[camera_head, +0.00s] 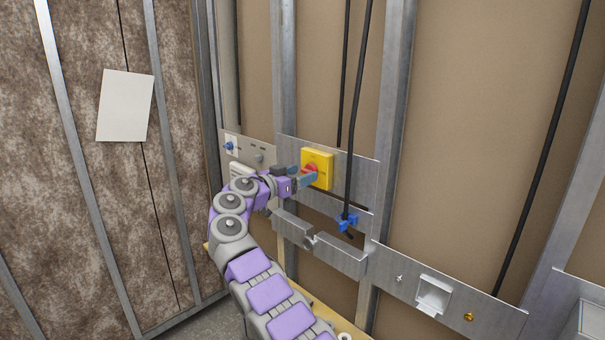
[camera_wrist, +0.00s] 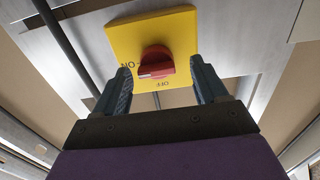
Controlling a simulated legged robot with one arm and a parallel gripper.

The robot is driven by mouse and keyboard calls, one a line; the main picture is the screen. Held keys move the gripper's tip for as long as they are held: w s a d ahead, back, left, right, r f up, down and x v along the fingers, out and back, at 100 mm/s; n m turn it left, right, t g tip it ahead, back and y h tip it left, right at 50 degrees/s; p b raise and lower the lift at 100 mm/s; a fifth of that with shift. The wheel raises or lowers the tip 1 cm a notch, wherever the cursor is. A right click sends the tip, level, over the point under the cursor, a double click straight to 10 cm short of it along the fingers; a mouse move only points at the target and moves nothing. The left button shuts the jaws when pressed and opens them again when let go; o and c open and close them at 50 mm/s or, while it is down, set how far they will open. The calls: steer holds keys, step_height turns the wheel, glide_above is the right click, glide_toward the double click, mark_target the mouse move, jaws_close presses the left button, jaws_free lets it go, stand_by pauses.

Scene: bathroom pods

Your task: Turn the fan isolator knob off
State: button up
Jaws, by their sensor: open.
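The fan isolator is a yellow square plate (camera_head: 319,160) on a metal panel of the wall, near the middle of the head view. Its red knob (camera_head: 311,169) is partly hidden by my gripper there. In the wrist view the yellow plate (camera_wrist: 180,27) fills the upper middle, with the red knob (camera_wrist: 156,63) at its centre. In the head view my gripper (camera_head: 302,176) is at the plate.
A black cable with a blue clip (camera_head: 346,221) hangs right of the isolator. A metal bracket (camera_head: 320,245) sticks out below it. A panel with a blue valve (camera_head: 229,146) is to the left. A white box (camera_head: 434,296) is lower right. Vertical metal studs (camera_head: 388,110) line the wall.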

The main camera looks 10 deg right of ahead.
steer(key=shift+x, duration=0.9)
steer(key=shift+s, duration=0.1)
steer(key=shift+a, duration=0.1)
steer(key=shift+c, duration=1.2)
steer(key=shift+s, duration=0.1)
steer(key=c, duration=0.8)
